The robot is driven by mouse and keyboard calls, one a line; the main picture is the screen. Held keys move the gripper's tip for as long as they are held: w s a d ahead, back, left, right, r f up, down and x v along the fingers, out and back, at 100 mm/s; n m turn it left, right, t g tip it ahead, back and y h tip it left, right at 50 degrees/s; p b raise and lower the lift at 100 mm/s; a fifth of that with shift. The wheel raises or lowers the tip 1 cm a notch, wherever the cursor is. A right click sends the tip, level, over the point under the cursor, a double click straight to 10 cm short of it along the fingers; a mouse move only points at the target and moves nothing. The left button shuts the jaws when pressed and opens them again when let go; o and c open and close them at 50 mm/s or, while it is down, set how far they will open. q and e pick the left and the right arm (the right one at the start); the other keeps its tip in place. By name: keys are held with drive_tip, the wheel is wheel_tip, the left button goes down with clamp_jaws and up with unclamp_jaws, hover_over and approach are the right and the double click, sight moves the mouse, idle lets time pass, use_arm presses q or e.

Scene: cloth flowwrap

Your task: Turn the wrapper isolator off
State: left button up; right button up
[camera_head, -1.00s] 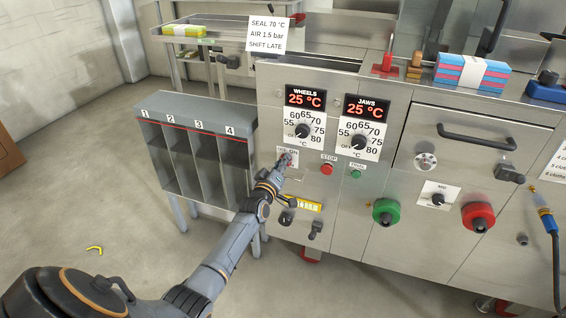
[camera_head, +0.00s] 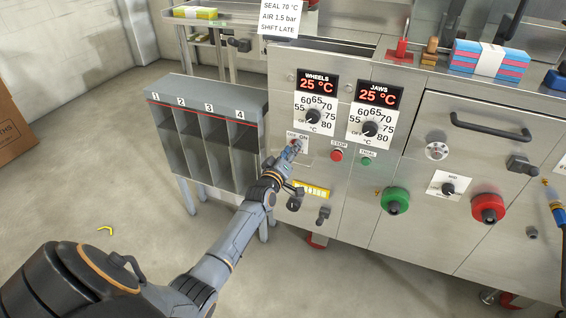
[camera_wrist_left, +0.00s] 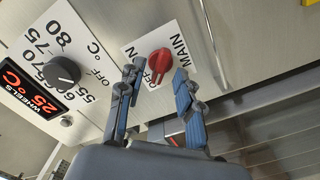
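The wrapper isolator is a red rotary knob (camera_wrist_left: 160,65) on a white plate marked MAIN, OFF and ON in the left wrist view. In the head view its plate (camera_head: 303,138) sits below the WHEELS dial, partly hidden by my left gripper (camera_head: 290,153). In the left wrist view the two blue-padded fingers of my left gripper (camera_wrist_left: 157,75) are apart, one on each side of the knob. Gaps seem to show between the fingers and the knob; whether either touches it I cannot tell. My right gripper is not in view.
The WHEELS dial (camera_head: 314,117) and JAWS dial (camera_head: 369,130) are above, both displays reading 25 °C. A red STOP button (camera_head: 337,155) and green button (camera_head: 366,161) are to the right. A numbered grey rack (camera_head: 213,105) stands left of the panel.

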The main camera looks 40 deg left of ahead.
use_arm(q)
drive_tip(key=v, duration=1)
drive_tip(key=shift+s, duration=0.3)
drive_tip(key=shift+d+f, duration=0.1)
drive_tip(key=shift+d, duration=0.05)
